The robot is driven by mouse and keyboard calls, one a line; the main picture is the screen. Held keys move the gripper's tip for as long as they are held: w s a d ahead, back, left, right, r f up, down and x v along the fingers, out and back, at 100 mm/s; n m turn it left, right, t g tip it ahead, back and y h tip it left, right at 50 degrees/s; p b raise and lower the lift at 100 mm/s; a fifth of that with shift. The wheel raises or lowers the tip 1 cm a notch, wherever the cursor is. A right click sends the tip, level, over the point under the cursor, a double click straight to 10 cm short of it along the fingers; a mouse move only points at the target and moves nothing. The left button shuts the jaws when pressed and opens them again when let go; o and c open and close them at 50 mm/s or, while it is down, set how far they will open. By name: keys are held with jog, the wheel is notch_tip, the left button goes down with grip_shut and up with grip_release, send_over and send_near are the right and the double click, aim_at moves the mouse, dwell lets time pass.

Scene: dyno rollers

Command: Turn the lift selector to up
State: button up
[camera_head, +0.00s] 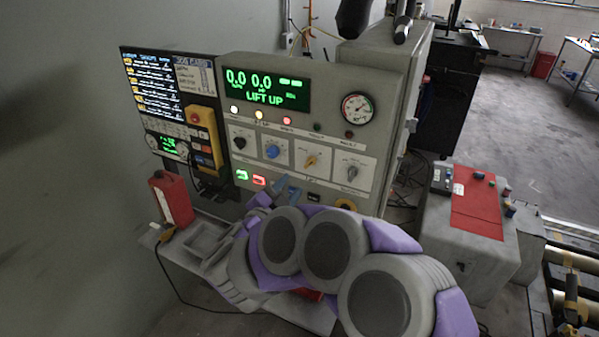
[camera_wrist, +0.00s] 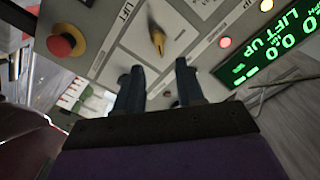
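The grey control panel (camera_head: 222,75) has a row of knobs in the head view. A yellow knob (camera_head: 311,161) is third from the left; it also shows in the wrist view (camera_wrist: 158,42), near a printed word LIFT. I take it as the lift selector, though its labels are too small to read fully. The green display (camera_head: 265,92) reads LIFT UP. My gripper (camera_head: 284,190) is low in front of the panel, below the knobs. In the wrist view my gripper (camera_wrist: 157,68) is open and empty, its dark blue fingers apart, with the yellow knob beyond the gap, not gripped.
A black knob (camera_head: 240,142), a blue knob (camera_head: 272,151) and a grey knob (camera_head: 352,172) share the row. A red stop button (camera_wrist: 60,45) lies left of the fingers in the wrist view. A red can (camera_head: 172,200) stands at left. My arm hides the panel's lower part.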

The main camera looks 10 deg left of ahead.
jog(key=p+v, duration=0.1)
jog(key=v, duration=0.6)
jog(key=shift+s, duration=0.1)
jog(key=a+r+n+g+y, duration=0.45)
jog(key=r+n+y, duration=0.3)
jog(key=y, duration=0.55)
jog(key=s+d+f+n+g+h, duration=0.1)
jog(key=s+d+f+g, duration=0.3)
jog(key=s+d, duration=0.6)
jog(key=s+d+f+n+g+h, duration=0.2)
jog(key=s+d+g, duration=0.3)
jog(key=s+d, duration=0.5)
jog(key=s+d+f+n+g+h, duration=0.1)
jog(key=s+d+f+g+h, duration=0.2)
jog(key=s+d, duration=0.7)
jog(key=s+f+g, duration=0.2)
jog(key=s, duration=0.1)
jog(key=shift+s+f+n+h, duration=0.3)
jog(key=shift+n+h, duration=0.05)
jog(key=shift+h, duration=0.05)
